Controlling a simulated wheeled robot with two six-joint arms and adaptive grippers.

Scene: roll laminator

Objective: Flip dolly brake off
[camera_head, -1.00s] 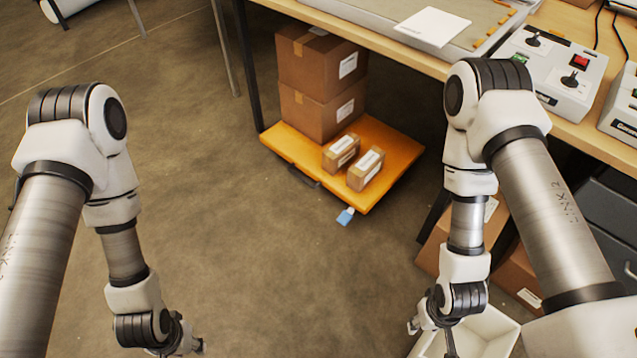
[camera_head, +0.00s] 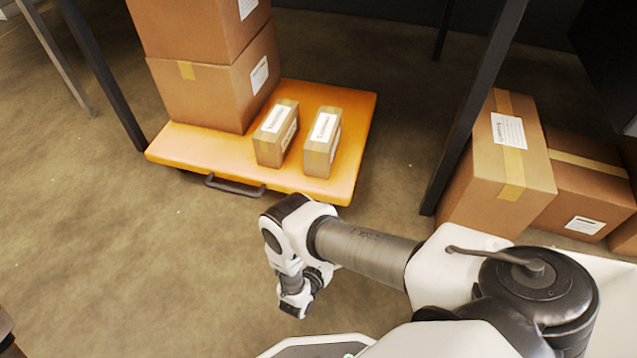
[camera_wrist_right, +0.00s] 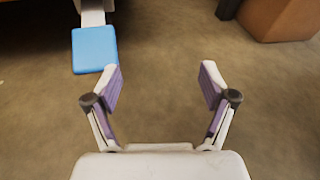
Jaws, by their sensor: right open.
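The dolly (camera_head: 205,148) is an orange platform on the floor, with a dark handle (camera_head: 235,187) on its front edge. In the right wrist view, the brake pedal (camera_wrist_right: 94,50) is a flat blue tab on a white stem. It lies ahead and to the left, close to the left finger's tip; I cannot tell whether they touch. In the head view the pedal is hidden, apparently behind my right arm. My right gripper (camera_wrist_right: 161,80) is open, with nothing between its fingers but floor behind. My left gripper is out of view.
Two large stacked cartons (camera_head: 215,90) and two small boxes (camera_head: 276,133) (camera_head: 322,142) stand on the dolly. A dark table leg (camera_head: 474,110) and more cartons (camera_head: 497,165) are to the right. The floor (camera_head: 110,250) left of my right arm is clear.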

